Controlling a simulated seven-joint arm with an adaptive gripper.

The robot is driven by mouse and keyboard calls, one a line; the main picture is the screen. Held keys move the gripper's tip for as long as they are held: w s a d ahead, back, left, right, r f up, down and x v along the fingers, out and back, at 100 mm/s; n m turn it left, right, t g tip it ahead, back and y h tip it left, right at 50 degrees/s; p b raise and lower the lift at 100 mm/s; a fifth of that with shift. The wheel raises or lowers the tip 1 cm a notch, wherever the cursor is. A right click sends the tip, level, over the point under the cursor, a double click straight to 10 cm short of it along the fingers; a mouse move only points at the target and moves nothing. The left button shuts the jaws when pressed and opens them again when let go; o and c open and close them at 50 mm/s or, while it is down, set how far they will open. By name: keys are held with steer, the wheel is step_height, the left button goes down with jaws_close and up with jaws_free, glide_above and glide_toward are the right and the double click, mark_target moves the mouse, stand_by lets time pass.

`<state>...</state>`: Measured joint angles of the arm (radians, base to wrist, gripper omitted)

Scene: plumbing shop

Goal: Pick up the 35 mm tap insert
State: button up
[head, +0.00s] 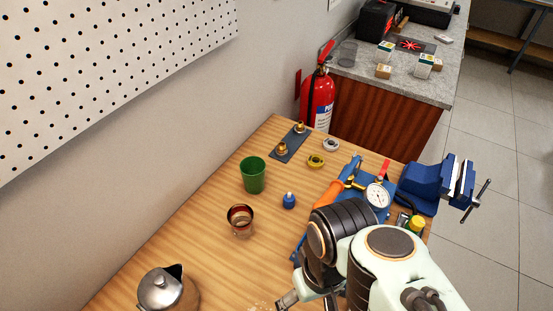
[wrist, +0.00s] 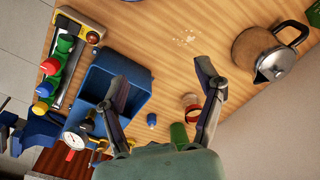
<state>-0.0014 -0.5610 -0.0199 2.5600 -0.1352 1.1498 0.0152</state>
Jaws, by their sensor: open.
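The small blue piece with a pale top (head: 289,200) stands on the wooden table between the green cup and the pressure pump. It looks like the tap insert, but no size marking is readable. It also shows in the wrist view (wrist: 151,120), small, between my finger bases in the picture. My gripper (wrist: 162,85) is open and empty, its fingers spread above the table. In the head view only one fingertip (head: 287,300) shows at the bottom edge, nearer than the blue piece and apart from it; my arm hides the rest.
A green cup (head: 252,176), copper-coloured glass (head: 240,222) and kettle (head: 160,292) stand on the left. A gauge pump (head: 377,196) and blue vise (head: 430,182) are right. Brass fittings (head: 283,148) stand on a dark mat behind.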

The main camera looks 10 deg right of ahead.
steer(key=w+r+m+t, duration=0.2)
steer(key=w+r, duration=0.1)
steer(key=w, duration=0.4)
steer(key=w+r+m+t, duration=0.2)
steer(key=w+r, duration=0.2)
steer(key=w, duration=0.2)
steer(key=m+g+h, duration=0.1)
steer(key=m, duration=0.3)
glide_above(289, 197)
steer(key=w+a, duration=0.1)
steer(key=w, duration=0.1)
steer(key=s+f+x, duration=0.1)
steer(key=s+x, duration=0.2)
steer(key=x, duration=1)
steer(key=f+g, duration=0.1)
steer(key=f, duration=0.5)
steer(key=s+f+g, duration=0.1)
steer(key=f, duration=0.5)
steer(key=d+f, duration=0.1)
steer(key=f, duration=0.5)
steer(key=shift+s+g, duration=0.35)
steer(key=shift+g, duration=0.05)
steer(key=c, duration=1.2)
